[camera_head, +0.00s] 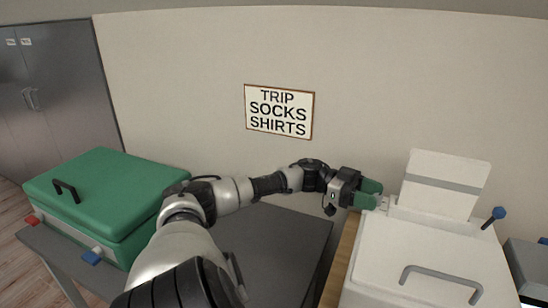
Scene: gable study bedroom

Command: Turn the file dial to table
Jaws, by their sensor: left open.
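No dial marked with file or table can be made out in the head view. My left gripper (376,194) has green fingers and is open. It is at the left rear corner of a white box (425,255), beside a small pale fitting (384,203) that the fingers partly hide. I cannot tell whether the fingers touch this fitting or what it is. The white box has a grey handle on top, and a white panel with a grey stripe (445,186) stands upright at its back. My right gripper is not in view.
A green case (110,190) with a black handle stands on a grey surface at left. A sign (279,111) reading TRIP SOCKS SHIRTS hangs on the wall. A dark grey tabletop (280,245) lies clear beside my arm. Grey cabinets (55,90) stand far left.

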